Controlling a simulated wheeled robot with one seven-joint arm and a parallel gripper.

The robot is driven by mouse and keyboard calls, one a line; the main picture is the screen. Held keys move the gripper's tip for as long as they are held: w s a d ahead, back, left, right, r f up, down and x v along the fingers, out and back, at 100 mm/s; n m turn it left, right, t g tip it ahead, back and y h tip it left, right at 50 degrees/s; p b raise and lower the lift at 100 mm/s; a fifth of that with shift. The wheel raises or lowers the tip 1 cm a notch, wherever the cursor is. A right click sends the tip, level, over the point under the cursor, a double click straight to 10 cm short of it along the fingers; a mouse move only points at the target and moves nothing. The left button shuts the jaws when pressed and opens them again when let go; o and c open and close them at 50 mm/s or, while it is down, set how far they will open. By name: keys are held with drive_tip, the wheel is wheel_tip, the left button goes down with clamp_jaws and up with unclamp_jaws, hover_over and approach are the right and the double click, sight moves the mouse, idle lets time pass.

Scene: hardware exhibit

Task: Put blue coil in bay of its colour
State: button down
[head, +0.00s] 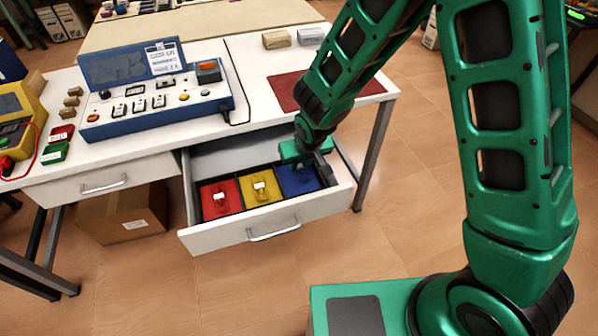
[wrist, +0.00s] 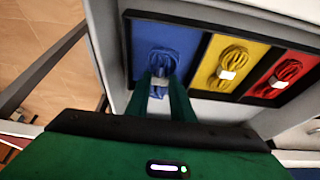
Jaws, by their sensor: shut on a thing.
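An open drawer (head: 221,236) holds a black tray with red, yellow and blue bays side by side. The blue coil (wrist: 158,57) lies in the blue bay (wrist: 139,38), at the left in the wrist view. My gripper (wrist: 160,88) reaches down to it, its two green fingers shut on the coil's near part at a pale band. In the head view my gripper (head: 305,163) is over the blue bay (head: 308,184) and mostly hides the coil. A yellow coil (head: 261,190) lies in the yellow bay and a red coil (head: 221,199) in the red bay.
The white worktop (head: 245,60) above the drawer bears a blue control console (head: 160,100), a dark red mat (head: 284,91) and small blocks. A second drawer (head: 105,182) at the left is shut. A cardboard box (head: 122,212) stands under the bench.

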sight(300, 170)
drive_tip(key=shift+f, duration=1.8)
drive_tip(key=shift+f, duration=0.15)
drive_tip(key=c, duration=1.5)
unclamp_jaws()
drive_tip(key=shift+c, duration=0.2)
drive_tip(key=v, duration=1.2)
drive_tip(key=shift+s, duration=0.1)
